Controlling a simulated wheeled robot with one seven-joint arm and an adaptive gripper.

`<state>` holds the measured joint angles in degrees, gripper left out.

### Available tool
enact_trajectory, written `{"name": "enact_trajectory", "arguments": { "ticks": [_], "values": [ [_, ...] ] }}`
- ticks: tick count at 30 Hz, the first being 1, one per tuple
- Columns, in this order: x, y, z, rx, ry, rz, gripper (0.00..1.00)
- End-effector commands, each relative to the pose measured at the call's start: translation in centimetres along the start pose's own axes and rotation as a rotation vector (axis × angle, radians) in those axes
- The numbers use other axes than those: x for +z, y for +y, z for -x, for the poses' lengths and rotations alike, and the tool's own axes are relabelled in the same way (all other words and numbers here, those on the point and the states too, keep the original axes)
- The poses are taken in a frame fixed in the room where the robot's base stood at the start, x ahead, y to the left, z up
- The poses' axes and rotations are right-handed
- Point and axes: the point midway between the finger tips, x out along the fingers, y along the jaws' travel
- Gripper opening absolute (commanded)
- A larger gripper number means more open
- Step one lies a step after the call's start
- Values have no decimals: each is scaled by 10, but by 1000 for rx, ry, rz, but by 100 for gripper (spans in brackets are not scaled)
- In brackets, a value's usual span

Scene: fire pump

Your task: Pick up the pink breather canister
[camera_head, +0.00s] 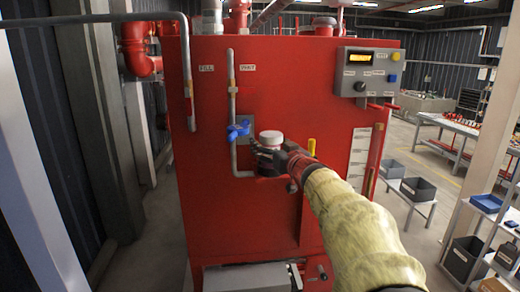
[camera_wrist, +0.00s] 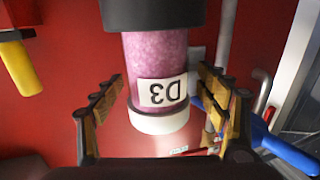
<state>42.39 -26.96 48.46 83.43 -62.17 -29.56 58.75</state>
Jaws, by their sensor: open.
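The pink breather canister (camera_wrist: 158,60) stands between my gripper's fingers in the wrist view. It has a pink granular body, an upside-down "D3" label, a white cap at the picture's bottom and a black end at the top. In the head view its white cap (camera_head: 270,136) shows above my gripper (camera_head: 268,158), which hides most of its body. My gripper also shows in the wrist view (camera_wrist: 160,76), open, with one finger on each side of the canister. Gaps seem to remain between the fingers and the body.
A blue valve handle (camera_head: 238,130) on a grey pipe (camera_head: 232,95) is close left of the canister. A yellow handle (camera_head: 312,147) is to its right. The red cabinet (camera_head: 240,225) stands behind, with a grey control panel (camera_head: 367,72) at upper right.

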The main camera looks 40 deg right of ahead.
Motion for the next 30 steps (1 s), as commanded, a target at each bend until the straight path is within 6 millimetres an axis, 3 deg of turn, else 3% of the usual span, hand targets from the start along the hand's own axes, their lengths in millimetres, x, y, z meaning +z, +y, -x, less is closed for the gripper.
{"name": "enact_trajectory", "arguments": {
  "ticks": [11,30],
  "values": [
    [-1,3,3,0,1,1,73],
    [-1,3,3,0,1,1,37]
  ]
}}
